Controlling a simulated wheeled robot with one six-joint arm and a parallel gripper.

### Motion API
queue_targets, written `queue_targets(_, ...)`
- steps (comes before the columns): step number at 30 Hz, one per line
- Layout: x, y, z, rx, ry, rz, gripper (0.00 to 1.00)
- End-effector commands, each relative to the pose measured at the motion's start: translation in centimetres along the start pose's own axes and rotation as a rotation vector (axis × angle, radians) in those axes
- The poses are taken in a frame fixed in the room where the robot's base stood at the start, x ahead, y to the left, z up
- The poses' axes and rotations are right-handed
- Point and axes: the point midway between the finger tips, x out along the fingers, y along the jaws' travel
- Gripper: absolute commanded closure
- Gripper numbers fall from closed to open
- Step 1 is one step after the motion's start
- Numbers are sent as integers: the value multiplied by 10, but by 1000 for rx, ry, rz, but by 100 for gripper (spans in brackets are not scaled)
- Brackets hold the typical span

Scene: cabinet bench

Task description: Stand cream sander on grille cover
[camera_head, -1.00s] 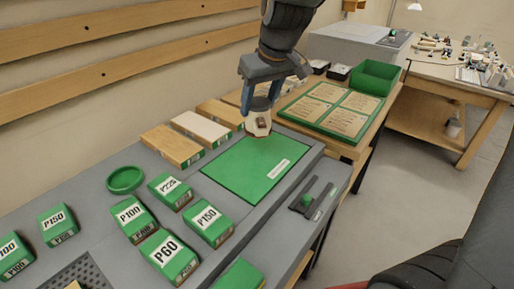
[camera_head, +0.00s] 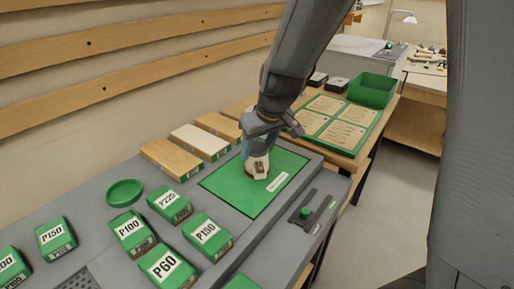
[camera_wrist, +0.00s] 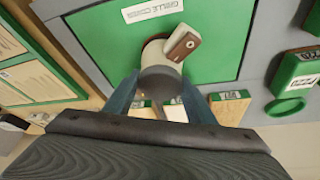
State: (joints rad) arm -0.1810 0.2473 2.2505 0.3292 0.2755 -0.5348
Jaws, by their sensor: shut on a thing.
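The cream sander (camera_head: 257,168), with a brown patch on it, is held in my gripper (camera_head: 259,149) above or on the green mat; I cannot tell whether it touches the mat. In the wrist view the sander (camera_wrist: 155,55) sits between the two blue fingers of my gripper (camera_wrist: 160,98), over the mat. The fingers are shut on it.
Several green labelled blocks, such as P60 (camera_head: 167,267) and P100 (camera_head: 131,232), stand between the mat (camera_head: 225,188) and the perforated plate. A green round dish (camera_head: 125,192) and wooden blocks (camera_head: 172,159) lie behind. A small dark tool (camera_head: 307,208) lies at right.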

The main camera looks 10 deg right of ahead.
Motion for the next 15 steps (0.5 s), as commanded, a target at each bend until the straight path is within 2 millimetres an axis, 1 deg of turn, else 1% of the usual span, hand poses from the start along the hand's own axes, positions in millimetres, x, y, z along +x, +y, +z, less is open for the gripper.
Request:
queue_targets(7,2,0,0,0,3,1,78)
queue_targets(8,2,0,1,0,0,0,47)
queue_targets(9,2,0,1,0,0,0,40)
queue_targets(11,2,0,0,0,0,0,31)
queue_targets(15,2,0,0,0,0,0,31)
